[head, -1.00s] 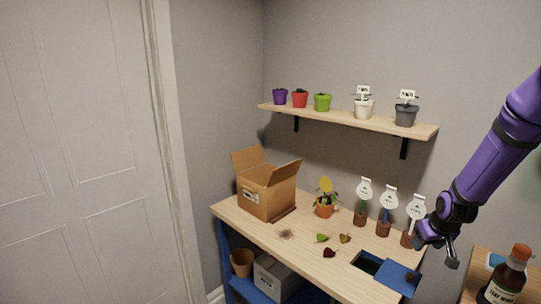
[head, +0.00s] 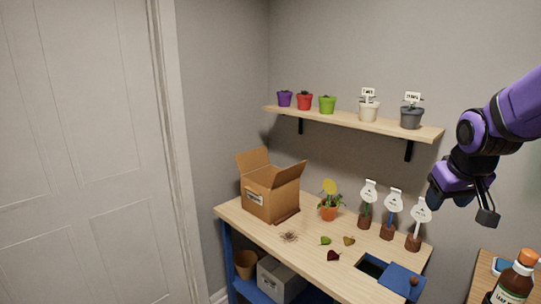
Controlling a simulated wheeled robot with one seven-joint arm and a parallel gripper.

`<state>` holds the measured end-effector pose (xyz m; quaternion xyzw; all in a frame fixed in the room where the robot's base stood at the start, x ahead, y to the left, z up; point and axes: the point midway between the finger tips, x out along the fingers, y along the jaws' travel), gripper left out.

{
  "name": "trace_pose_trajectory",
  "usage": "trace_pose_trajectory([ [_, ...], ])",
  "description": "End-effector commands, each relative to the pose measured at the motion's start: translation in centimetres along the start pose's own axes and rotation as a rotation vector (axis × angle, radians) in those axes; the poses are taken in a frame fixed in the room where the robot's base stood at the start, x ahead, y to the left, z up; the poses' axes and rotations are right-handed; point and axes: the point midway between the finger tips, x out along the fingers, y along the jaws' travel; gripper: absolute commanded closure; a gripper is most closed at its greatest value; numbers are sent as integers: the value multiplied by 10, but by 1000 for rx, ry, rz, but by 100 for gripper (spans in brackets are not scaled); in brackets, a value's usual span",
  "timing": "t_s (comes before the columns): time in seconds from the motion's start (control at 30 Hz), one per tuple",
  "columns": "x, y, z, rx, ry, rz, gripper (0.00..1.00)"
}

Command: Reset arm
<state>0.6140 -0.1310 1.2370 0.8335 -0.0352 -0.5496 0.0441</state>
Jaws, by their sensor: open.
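My purple and black gripper (head: 482,207) is at the right of the head view, raised above the right end of the wooden bench (head: 285,249). It is open, and I see nothing between its fingers. It hangs beside and above the rightmost white-tagged holder (head: 420,213), apart from the bench. My purple arm comes in from the right edge.
On the bench are an open cardboard box (head: 270,190), a potted plant (head: 329,205), loose leaves (head: 333,256) and a blue lid (head: 401,281) beside an opening. A shelf (head: 350,124) holds several pots. A brown bottle (head: 514,283) stands lower right.

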Motion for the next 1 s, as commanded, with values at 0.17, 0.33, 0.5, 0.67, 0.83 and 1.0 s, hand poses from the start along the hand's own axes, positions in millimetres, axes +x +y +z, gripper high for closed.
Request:
trace_pose_trajectory([
  [0.17, -42, -14, 21, 7, 17, -8, 46],
  [0.33, -77, -26, 46, 17, 30, -24, 46],
  [0.5, -106, -36, 74, 25, 42, -46, 46],
  [0.67, -130, -44, 101, 32, 51, -73, 46],
  [0.83, -145, -49, 124, 37, 57, -96, 46],
  [1.0, -151, -51, 135, 40, 57, -108, 46],
])
